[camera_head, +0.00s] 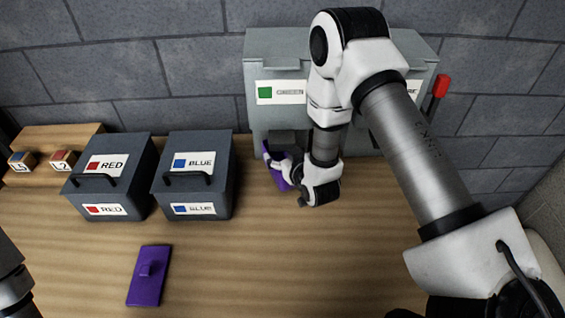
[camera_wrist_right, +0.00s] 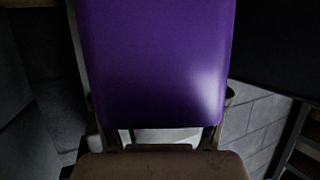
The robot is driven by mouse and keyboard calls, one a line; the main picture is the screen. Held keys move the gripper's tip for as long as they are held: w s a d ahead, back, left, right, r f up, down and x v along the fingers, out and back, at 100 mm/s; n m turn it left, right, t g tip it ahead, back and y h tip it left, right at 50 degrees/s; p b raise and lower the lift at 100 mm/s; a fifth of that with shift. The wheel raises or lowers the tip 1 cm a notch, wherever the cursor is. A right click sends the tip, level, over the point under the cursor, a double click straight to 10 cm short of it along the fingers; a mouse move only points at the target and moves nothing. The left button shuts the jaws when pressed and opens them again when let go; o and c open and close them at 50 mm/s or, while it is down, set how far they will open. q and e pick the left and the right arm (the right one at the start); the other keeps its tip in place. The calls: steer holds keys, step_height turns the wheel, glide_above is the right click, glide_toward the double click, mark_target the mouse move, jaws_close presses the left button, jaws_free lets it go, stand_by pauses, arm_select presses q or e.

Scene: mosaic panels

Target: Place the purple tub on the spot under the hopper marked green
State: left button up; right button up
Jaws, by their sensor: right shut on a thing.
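The purple tub (camera_head: 277,180) is partly visible in the head view, just in front of the grey hopper unit (camera_head: 275,45) and below its GREEN label (camera_head: 281,92). My right gripper (camera_head: 284,165) is shut on the tub, and the wrist and arm hide part of both. In the right wrist view the tub (camera_wrist_right: 158,60) fills the upper middle, between the fingers. The area under the green hopper (camera_head: 284,138) is dark and partly hidden, and I cannot tell whether the tub touches the table. My left gripper is out of view; only part of my left arm shows.
A RED bin (camera_head: 113,165) and a BLUE bin (camera_head: 196,163), both with handles, stand left of the hopper. A purple lid (camera_head: 149,276) lies in front. Lettered blocks (camera_head: 62,160) sit far left. A red lever (camera_head: 440,87) is at the hopper's right. The front middle is clear.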

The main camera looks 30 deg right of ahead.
step_height(320, 180, down, 3)
steer(key=shift+f+b, duration=0.2)
steer(key=shift+b, duration=0.65)
steer(key=shift+w+r, duration=0.1)
steer(key=shift+f, duration=0.2)
steer(key=o, duration=1.1)
steer(key=shift+r, duration=0.15)
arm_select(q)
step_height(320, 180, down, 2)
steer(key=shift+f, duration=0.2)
arm_select(e)
steer(key=shift+o, duration=0.2)
